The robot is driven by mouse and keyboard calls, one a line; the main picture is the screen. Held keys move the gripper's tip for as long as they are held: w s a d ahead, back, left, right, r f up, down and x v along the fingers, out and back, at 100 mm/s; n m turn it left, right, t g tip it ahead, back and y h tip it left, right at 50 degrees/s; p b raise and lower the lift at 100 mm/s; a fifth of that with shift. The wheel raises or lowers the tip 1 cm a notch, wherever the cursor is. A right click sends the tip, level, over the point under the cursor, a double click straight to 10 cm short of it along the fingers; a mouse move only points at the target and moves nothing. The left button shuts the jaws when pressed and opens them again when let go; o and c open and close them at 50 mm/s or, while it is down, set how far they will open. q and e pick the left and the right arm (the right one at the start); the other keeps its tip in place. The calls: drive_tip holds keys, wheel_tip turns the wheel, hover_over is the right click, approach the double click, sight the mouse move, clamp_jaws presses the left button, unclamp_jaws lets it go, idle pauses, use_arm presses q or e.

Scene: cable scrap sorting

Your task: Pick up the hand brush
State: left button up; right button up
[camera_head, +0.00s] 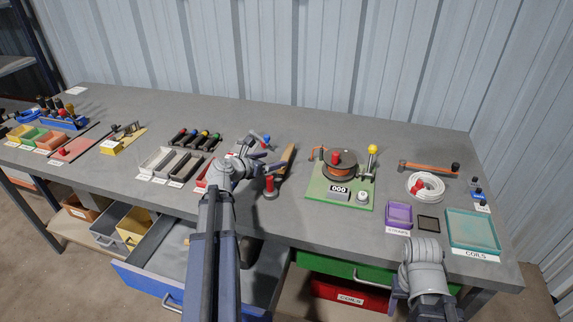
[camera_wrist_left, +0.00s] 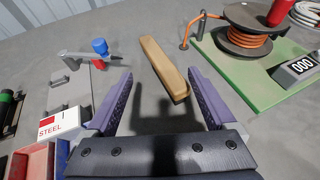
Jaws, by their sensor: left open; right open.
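The hand brush (camera_head: 287,158) lies on the grey workbench, a long wooden body with a dark underside. In the left wrist view the brush (camera_wrist_left: 163,66) lies slanted, its near end between and just beyond my finger tips. My left gripper (camera_head: 264,162) is over the bench just left of the brush, its two purple fingers (camera_wrist_left: 160,80) spread wide with nothing between them. My right gripper (camera_head: 398,291) is low at the bench's front edge, mostly hidden by its own wrist; I see nothing held.
A green board (camera_head: 325,190) with an orange cable reel (camera_head: 340,165) stands right of the brush. A red-topped post (camera_head: 269,186) stands close in front. A blue drawer (camera_head: 150,283) hangs open below.

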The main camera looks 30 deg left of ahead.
sight(285, 156)
use_arm(q)
drive_tip(key=shift+b+x, duration=1.45)
drive_tip(key=shift+x, duration=2.4)
drive_tip(key=shift+s, duration=0.1)
drive_tip(key=shift+c, duration=0.5)
clamp_jaws()
